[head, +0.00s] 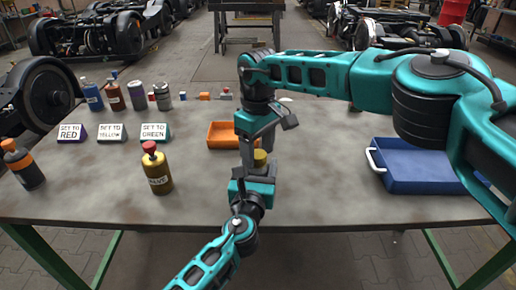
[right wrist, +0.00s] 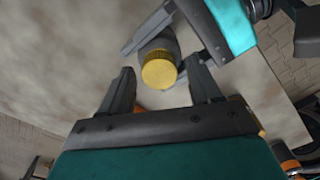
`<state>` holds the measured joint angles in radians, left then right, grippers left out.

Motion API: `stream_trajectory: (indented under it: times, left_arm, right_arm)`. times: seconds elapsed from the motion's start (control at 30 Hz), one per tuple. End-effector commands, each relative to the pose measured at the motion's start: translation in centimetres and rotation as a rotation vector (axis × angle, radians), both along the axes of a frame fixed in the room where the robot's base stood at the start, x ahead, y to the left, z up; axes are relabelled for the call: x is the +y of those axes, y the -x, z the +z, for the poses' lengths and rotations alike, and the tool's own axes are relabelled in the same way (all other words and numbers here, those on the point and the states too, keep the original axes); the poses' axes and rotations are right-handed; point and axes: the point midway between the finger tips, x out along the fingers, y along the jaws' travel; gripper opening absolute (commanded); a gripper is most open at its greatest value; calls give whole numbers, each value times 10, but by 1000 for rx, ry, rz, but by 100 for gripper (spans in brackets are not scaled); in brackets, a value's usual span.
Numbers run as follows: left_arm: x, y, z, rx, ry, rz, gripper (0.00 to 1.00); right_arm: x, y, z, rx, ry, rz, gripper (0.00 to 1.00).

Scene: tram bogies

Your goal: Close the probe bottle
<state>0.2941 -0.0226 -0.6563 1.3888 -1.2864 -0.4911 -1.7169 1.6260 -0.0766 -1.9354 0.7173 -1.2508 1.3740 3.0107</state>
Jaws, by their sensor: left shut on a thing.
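The probe bottle (right wrist: 160,46) shows in the right wrist view as a dark grey body between the fingers of my left gripper (head: 259,171). My left gripper is shut on it above the table's front part. A yellow ribbed cap (right wrist: 158,70) sits at the bottle's mouth; it also shows in the head view (head: 260,158). I cannot tell how tight it is. My right gripper (right wrist: 163,88) points down over the cap. Its fingers are open on either side of the cap, with gaps showing. In the head view the bottle's body is mostly hidden by the grippers.
An orange tray (head: 221,134) lies just left of my right gripper. A blue crate (head: 415,184) with a white handle stands at the right. A yellow bottle with a red cap (head: 157,171) stands at the left, near three sign blocks (head: 112,133). Several bottles stand behind.

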Motion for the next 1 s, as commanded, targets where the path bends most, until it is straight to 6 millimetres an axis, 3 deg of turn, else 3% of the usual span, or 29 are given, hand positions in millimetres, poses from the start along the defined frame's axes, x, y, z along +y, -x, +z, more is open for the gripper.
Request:
stream_trajectory:
  times: [0.33,0.7,0.9,1.0]
  left_arm:
    - [0,0,0,1,1,0,0]
    - [0,0,-1,1,0,0,0]
    - [0,0,0,1,0,0,0]
    - [0,0,0,1,0,0,0]
  right_arm:
    - [0,-1,5,-2,0,0,66]
    - [-1,0,45,-1,1,0,66]
    - [-1,0,45,1,1,0,66]
    - [-1,0,45,0,0,6,61]
